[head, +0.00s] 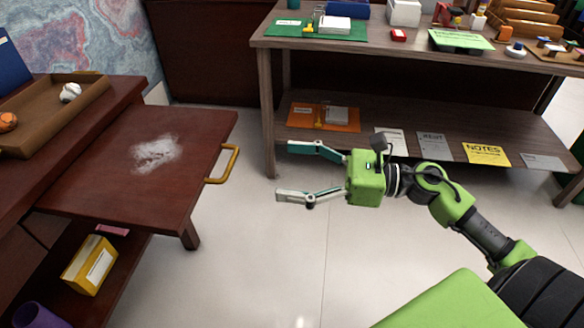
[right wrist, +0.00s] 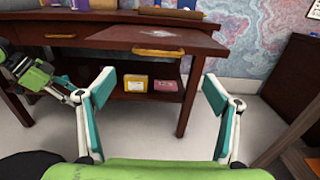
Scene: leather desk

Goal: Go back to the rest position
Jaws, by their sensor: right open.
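My right gripper (head: 308,172) is open and empty in the head view, held over the bare floor between the red-brown desk and the grey-brown shelf table. Its fingers point left, toward the yellow handle (head: 224,164) of the pulled-out desk panel (head: 190,125), and are apart from it. In the right wrist view, the two teal-faced fingers of the right gripper (right wrist: 158,95) are wide apart with nothing between them. My left gripper is not in the head view. A green arm part (right wrist: 35,75) shows at the left of the right wrist view; its jaw state is unclear.
A white powdery patch (head: 157,152) lies on the panel. A brown tray (head: 50,118) sits on the desk at left. A yellow box (head: 90,265) stands on the shelf below. The shelf table (head: 345,57) carries many items. Open floor (head: 255,250) lies between.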

